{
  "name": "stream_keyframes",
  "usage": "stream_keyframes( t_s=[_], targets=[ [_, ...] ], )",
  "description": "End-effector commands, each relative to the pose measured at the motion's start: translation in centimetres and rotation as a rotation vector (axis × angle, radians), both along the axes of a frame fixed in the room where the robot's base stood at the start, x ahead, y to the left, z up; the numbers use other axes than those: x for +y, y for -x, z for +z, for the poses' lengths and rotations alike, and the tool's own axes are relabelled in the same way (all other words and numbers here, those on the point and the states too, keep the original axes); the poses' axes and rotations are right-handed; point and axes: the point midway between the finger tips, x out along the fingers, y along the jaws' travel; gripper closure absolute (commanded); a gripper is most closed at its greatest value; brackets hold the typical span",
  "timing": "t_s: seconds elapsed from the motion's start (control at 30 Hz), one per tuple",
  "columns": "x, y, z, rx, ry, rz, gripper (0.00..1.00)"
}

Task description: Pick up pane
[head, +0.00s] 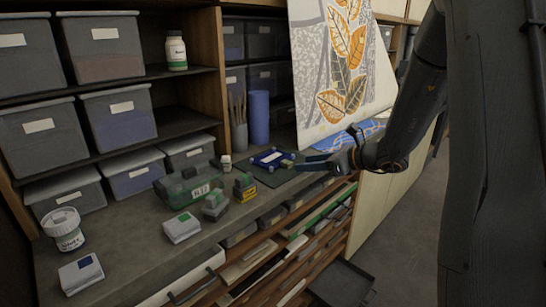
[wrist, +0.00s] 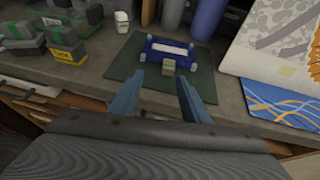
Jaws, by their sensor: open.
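The pane appears to be the small blue rectangle with a pale middle and light pads at its corners (head: 272,158). It lies on a dark green mat (head: 270,178) on the counter, and it also shows in the wrist view (wrist: 168,45). My gripper (head: 313,163) is open and empty, to the right of the pane in the head view. In the wrist view its two blue fingers (wrist: 160,82) point towards the pane, apart from it, with the pane beyond the tips. A small pale block (wrist: 169,65) sits at the pane's near edge.
A leaf-patterned panel (head: 335,70) and a blue patterned cloth (wrist: 270,103) are at the right.

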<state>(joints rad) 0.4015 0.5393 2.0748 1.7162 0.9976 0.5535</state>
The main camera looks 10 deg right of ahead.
Motion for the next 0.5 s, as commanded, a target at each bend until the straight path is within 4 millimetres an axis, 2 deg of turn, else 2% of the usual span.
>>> stream_keyframes(
  t_s=[0.03,0.13,0.5],
  targets=[
    [-0.6,-0.5,0.1,-0.003,-0.019,-0.025,0.58],
    [-0.7,-1.3,0.1,-0.004,-0.038,-0.045,0.58],
    [1.4,-3.7,-1.4,-0.004,-0.037,-0.044,0.58]
  ],
)
